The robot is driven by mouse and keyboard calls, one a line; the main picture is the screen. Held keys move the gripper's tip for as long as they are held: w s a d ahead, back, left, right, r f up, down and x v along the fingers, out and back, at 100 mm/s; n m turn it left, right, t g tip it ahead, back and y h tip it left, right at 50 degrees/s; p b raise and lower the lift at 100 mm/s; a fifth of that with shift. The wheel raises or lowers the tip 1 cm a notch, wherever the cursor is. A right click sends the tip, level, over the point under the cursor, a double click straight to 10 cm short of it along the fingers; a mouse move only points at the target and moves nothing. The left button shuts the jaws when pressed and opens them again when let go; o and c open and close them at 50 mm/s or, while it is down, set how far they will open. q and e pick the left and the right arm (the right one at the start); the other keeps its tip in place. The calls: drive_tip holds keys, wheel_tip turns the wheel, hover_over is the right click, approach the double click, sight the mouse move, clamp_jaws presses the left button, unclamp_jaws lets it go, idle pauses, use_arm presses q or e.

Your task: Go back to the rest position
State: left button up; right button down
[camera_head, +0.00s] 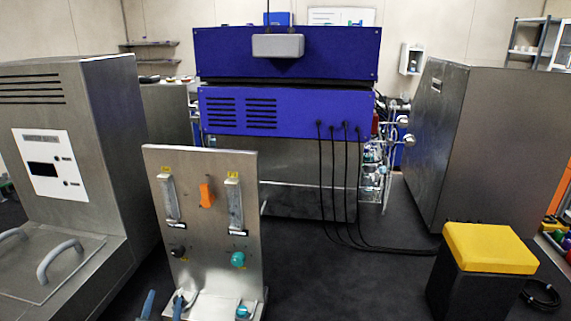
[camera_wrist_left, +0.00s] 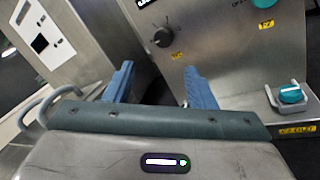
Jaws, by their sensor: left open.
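My left gripper (camera_head: 163,305) shows at the bottom edge of the head view, with only its two blue fingertips in sight. It is in front of the lower left part of a steel panel (camera_head: 206,215). In the left wrist view the fingers of my left gripper (camera_wrist_left: 160,86) stand well apart with nothing between them. The panel (camera_wrist_left: 215,55) is beyond them, with a black knob (camera_wrist_left: 162,37) above the gap and a teal valve (camera_wrist_left: 290,93) to the right. The fingers appear clear of both. My right gripper is in neither view.
The panel has two flow tubes, an orange switch (camera_head: 206,195) and a teal knob (camera_head: 238,259). A steel cabinet with handles (camera_head: 60,258) stands close at the left. A black box with a yellow top (camera_head: 490,247) stands at the right. Dark floor between them is mostly free, with black cables (camera_head: 385,248).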

use_arm(q)
drive_tip(key=s+d+r+m+t+h, duration=0.2)
drive_tip(key=s+d+r+m+h, duration=0.25)
drive_tip(key=m, duration=0.45)
drive_tip(key=s+d+f+m+g+h, duration=0.6)
drive_tip(key=s+d+m+g+h, duration=0.4)
drive_tip(key=m, duration=0.8)
drive_tip(key=s+a+f+m+g+y, duration=0.35)
drive_tip(key=s+a+f+y, duration=0.2)
drive_tip(key=s, duration=0.25)
drive_tip(key=s+a+f+m+g+y, duration=0.2)
drive_tip(key=s+a+f+g+y, duration=0.2)
drive_tip(key=s+a+y, duration=0.3)
wheel_tip(320, 180, down, 36)
drive_tip(key=a+g+b, duration=0.1)
drive_tip(key=a+b, duration=0.1)
drive_tip(key=b, duration=0.4)
drive_tip(key=s+f+b, duration=0.2)
drive_tip(key=s+f, duration=0.7)
drive_tip(key=f, duration=0.3)
drive_tip(key=s+a+f+g+b, duration=0.1)
drive_tip(key=s+f+b, duration=0.2)
drive_tip(key=s+f, duration=0.6)
wheel_tip(320, 180, down, 5)
drive_tip(key=shift+s+a+r+n, duration=0.2)
drive_tip(key=shift+s+a+n, duration=0.1)
drive_tip(key=shift+n, duration=0.15)
